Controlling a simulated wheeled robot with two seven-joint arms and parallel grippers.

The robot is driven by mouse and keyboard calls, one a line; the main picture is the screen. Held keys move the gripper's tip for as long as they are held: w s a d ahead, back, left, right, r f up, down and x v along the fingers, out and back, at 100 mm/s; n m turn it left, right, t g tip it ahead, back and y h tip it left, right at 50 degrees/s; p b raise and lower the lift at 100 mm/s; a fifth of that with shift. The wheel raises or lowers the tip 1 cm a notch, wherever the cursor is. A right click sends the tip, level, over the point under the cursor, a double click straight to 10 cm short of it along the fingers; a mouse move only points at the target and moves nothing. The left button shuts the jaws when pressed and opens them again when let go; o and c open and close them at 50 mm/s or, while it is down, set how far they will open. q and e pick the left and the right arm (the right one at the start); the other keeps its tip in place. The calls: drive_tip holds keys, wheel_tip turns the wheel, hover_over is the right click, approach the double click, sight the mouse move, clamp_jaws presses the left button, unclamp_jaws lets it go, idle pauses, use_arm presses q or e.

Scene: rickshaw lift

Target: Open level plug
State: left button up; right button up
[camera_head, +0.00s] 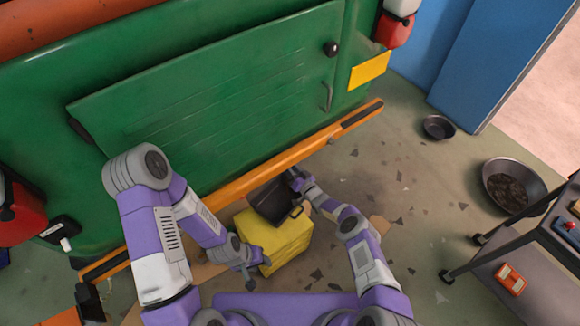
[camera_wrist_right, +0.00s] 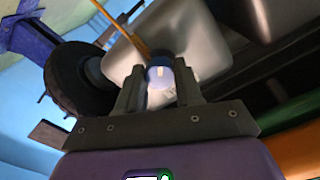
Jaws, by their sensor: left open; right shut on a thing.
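The green rickshaw (camera_head: 210,90) fills the upper left of the head view, with an orange bar along its lower edge. My right gripper (camera_head: 296,180) reaches to the underside beside that bar. In the right wrist view my right gripper (camera_wrist_right: 160,95) is shut on a small pale, bluish round plug (camera_wrist_right: 158,74). The plug is at a silver metal housing (camera_wrist_right: 205,50); whether it is still seated there is unclear. My left gripper (camera_head: 250,272) is open and empty, low in front of the yellow box.
A yellow box (camera_head: 285,245) stands on the floor with a dark case (camera_head: 272,202) close above it, near my right forearm. A dark cart (camera_head: 535,270) stands lower right. The floor between is mostly clear.

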drive_tip(key=shift+d+n, duration=0.1)
drive_tip(key=shift+n, duration=0.6)
drive_tip(key=o, duration=1)
drive_tip(key=shift+o, duration=0.2)
drive_tip(key=p+v, duration=0.5)
drive_tip(key=v, duration=0.2)
drive_tip(key=shift+s+p, duration=0.25)
drive_tip(key=shift+p, duration=0.05)
